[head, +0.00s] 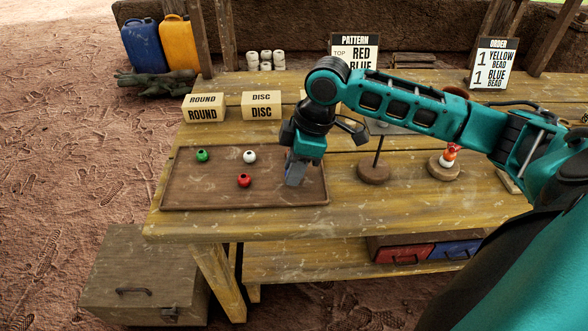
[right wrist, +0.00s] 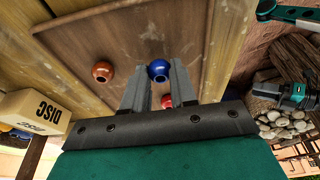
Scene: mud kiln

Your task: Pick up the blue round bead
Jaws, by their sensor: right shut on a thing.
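My right gripper (head: 295,180) is low over the right part of the brown tray (head: 180,195). In the right wrist view its two fingers (right wrist: 158,80) are closed on the blue round bead (right wrist: 158,70), which shows at the fingertips. In the head view the gripper hides the blue bead. I cannot tell whether the bead still touches the tray.
A green bead (head: 201,155), a white bead (head: 249,156) and a red bead (head: 244,180) lie on the tray. ROUND (head: 203,107) and DISC (head: 262,105) blocks stand behind it. A post stand (head: 373,173) and a stand with beads (head: 448,160) are to the right.

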